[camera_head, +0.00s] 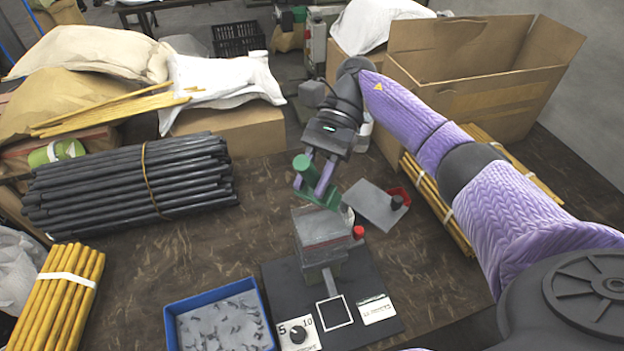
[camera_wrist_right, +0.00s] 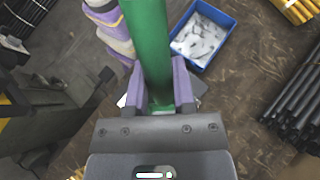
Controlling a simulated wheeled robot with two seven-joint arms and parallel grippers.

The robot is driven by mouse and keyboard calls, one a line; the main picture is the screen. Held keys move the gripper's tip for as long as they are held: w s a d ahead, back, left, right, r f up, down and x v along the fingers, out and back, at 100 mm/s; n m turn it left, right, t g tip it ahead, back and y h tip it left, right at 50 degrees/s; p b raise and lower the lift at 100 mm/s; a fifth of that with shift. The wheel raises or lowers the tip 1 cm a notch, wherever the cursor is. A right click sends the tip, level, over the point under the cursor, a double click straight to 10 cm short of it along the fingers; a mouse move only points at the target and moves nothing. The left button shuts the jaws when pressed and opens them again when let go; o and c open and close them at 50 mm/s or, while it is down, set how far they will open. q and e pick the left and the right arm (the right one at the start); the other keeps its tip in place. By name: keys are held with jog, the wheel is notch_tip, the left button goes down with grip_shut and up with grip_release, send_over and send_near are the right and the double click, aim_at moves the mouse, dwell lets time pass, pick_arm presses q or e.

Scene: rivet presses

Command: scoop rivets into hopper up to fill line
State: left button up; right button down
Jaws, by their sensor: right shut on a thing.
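My right gripper (camera_head: 317,184) is shut on a green scoop (camera_head: 303,164), its purple fingers on either side. The green shaft also shows between the fingers in the right wrist view (camera_wrist_right: 148,45). The scoop is just behind and above the grey hopper (camera_head: 322,226) on the press; I cannot tell whether it touches or carries rivets. The hopper's fill line and fill level cannot be made out. A blue bin (camera_head: 168,325) of small grey rivets (camera_head: 222,325) stands front left of the press; the bin also shows in the right wrist view (camera_wrist_right: 228,38). My left gripper is out of view.
A grey plate (camera_head: 368,205) with a black knob lies right of the hopper. Black rods (camera_head: 120,185) lie left; a cardboard box (camera_head: 470,100) stands behind right.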

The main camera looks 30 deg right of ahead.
aim_at(305, 177)
dwell(0.4)
jog(key=shift+a+r+p, duration=0.1)
jog(key=shift+r+p, duration=0.05)
jog(key=shift+p, duration=0.2)
jog(key=r+t+h+p, duration=0.1)
jog(key=p, duration=0.2)
jog(key=s+a+r+t+h+p, duration=0.1)
jog(key=h+p, duration=0.1)
jog(key=p, duration=0.2)
jog(key=s+a+t+h+p, duration=0.1)
jog(key=p, duration=0.2)
jog(key=shift+a+r+h+p, duration=0.15)
jog(key=shift+r+h+p, duration=0.15)
jog(key=shift+r+h, duration=0.1)
jog(key=a+t+h+p, duration=0.1)
jog(key=p, duration=0.1)
jog(key=s+a+r+t+h+p, duration=0.1)
jog(key=h+p, duration=0.1)
jog(key=s+a+h+p, duration=0.1)
jog(key=h+p, duration=0.1)
jog(key=shift+a+r+t+p, duration=0.3)
jog(key=shift+a+r+t, duration=0.05)
jog(key=shift+r+t, duration=0.05)
